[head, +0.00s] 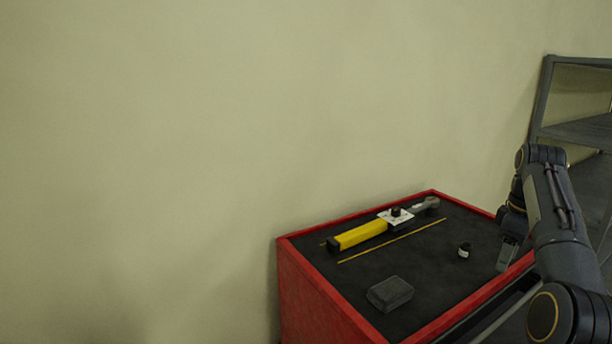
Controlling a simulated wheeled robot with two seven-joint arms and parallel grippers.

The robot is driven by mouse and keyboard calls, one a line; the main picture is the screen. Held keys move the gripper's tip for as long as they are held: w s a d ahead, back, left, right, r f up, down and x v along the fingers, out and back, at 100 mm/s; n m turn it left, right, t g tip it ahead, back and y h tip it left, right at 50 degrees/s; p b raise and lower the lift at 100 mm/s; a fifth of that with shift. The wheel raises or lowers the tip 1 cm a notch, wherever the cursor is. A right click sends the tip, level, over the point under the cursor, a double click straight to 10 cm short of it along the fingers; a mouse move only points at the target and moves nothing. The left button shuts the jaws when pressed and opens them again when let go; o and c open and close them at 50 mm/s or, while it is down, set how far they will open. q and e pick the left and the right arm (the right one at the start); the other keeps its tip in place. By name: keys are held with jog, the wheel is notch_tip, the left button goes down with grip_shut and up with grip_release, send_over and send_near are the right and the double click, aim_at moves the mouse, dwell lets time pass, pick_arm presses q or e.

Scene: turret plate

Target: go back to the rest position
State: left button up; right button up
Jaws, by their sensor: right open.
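My right gripper (508,254) hangs pointing down over the right edge of the red-rimmed cart top (434,270). It is open, with nothing seen between its fingers. My right arm comes in from the lower right. My left gripper is out of the picture.
A small dark cylinder with a pale band (464,250) stands left of my right gripper. A grey block (390,293) lies near the front. A thin yellow line (391,240) runs along the top. A grey shelf rack (577,131) stands at right, behind my arm.

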jog(key=s+a+f+m+t+y+b, duration=0.25)
jog(key=s+a+m+t, duration=0.2)
jog(key=s+a, duration=1.05)
pick_arm(q)
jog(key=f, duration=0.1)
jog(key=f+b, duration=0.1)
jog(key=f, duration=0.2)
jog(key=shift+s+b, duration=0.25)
jog(key=shift+b, duration=0.05)
pick_arm(e)
jog(key=s+a+f+m, duration=0.2)
jog(key=s+a+f, duration=0.3)
jog(key=s+f, duration=0.2)
jog(key=s+a+f+m, duration=0.3)
jog(key=s+a+f, duration=0.2)
jog(key=s+f, duration=0.2)
jog(key=shift+s+a+t+y, duration=0.2)
jog(key=shift+s+t+y, duration=0.2)
jog(key=shift+s, duration=0.65)
